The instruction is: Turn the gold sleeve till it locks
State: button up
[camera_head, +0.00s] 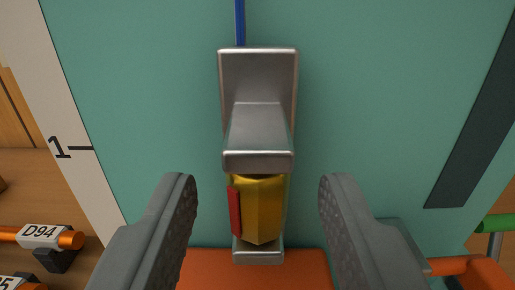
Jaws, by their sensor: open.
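The gold sleeve (263,208) sits in the lower middle of the view, between a metal bracket (257,130) above and a small metal block (258,251) below. A red strip (235,211) runs along its left side. My gripper (257,195) is open. One finger is left of the sleeve and one is right of it, with a gap on both sides. Neither finger appears to touch the sleeve. I cannot tell whether the sleeve is locked.
A teal panel (150,90) fills the back, with a blue line (240,22) above the bracket. A white scale strip (75,130) marked 1 is at left. An orange part (215,268) lies below. A tagged D94 item (42,237) is lower left, a green rod (497,223) right.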

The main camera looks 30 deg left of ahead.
jog(key=shift+w+a, duration=0.3)
jog(key=shift+w, duration=0.15)
grip_shut()
jog(key=shift+s+a+r+m+t+h, duration=0.1)
jog(key=shift+m+t+h, duration=0.4)
jog(key=shift+h, duration=0.2)
jog(key=shift+a+r+m+t+h, duration=0.1)
jog(key=shift+m+t+h, duration=0.3)
jog(key=shift+m+h, duration=0.25)
jog(key=shift+f+m+h, duration=0.15)
jog(key=shift+m+h, duration=0.2)
jog(key=shift+h, duration=0.4)
grip_release()
